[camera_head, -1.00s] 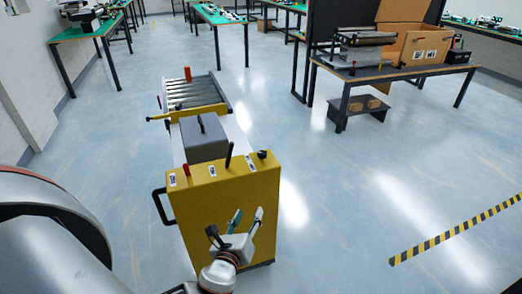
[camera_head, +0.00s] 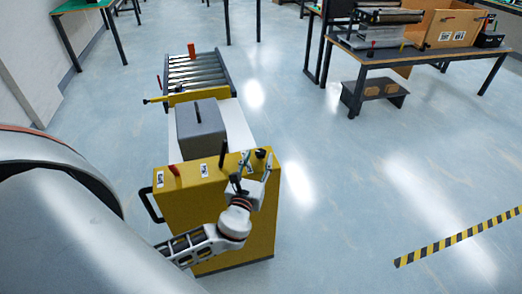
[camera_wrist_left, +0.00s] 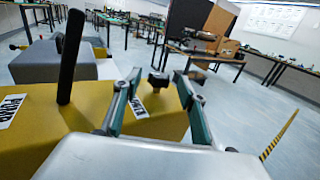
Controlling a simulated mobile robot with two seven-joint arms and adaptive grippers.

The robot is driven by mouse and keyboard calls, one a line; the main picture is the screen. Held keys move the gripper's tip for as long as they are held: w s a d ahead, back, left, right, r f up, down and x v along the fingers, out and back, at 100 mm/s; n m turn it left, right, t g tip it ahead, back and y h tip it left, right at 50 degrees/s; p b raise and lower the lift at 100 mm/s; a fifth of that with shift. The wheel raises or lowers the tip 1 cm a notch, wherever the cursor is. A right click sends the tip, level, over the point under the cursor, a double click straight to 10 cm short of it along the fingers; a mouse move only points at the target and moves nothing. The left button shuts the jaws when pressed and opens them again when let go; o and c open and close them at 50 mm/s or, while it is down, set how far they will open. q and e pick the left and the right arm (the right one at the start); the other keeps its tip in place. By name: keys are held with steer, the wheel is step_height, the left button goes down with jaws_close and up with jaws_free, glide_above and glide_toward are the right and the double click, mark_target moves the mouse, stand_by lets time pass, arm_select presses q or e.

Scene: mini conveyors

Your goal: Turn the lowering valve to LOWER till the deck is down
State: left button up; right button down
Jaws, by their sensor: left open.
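A yellow cart (camera_head: 225,205) stands in front of me. The lowering valve, a black knob (camera_head: 260,153), is at the right end of its top. In the left wrist view the knob (camera_wrist_left: 158,80) appears between my fingertips, with a partly hidden label beside it. My left gripper (camera_head: 256,165) is open with its fingers pointing up and forward at the knob; I cannot tell if they touch it. The deck with rollers (camera_head: 197,72) is at the cart's far end, bearing an orange-red block (camera_head: 191,49). My right gripper is not in view.
A black pump lever (camera_wrist_left: 71,55) stands upright left of the knob, near a PUMP label (camera_wrist_left: 10,108). A red lever (camera_head: 173,170) is farther left. A grey block (camera_head: 201,131) sits behind the panel. Open floor lies right, with a striped line (camera_head: 455,238).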

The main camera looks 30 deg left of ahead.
mark_target(259, 156)
arm_select(q)
steer(key=x, duration=0.3)
steer(key=shift+w, duration=0.15)
steer(key=shift+w+a, duration=0.15)
steer(key=shift+w, duration=0.15)
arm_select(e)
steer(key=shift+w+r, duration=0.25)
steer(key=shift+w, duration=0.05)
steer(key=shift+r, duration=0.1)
arm_select(q)
steer(key=c, duration=1.1)
steer(key=shift+c, duration=0.2)
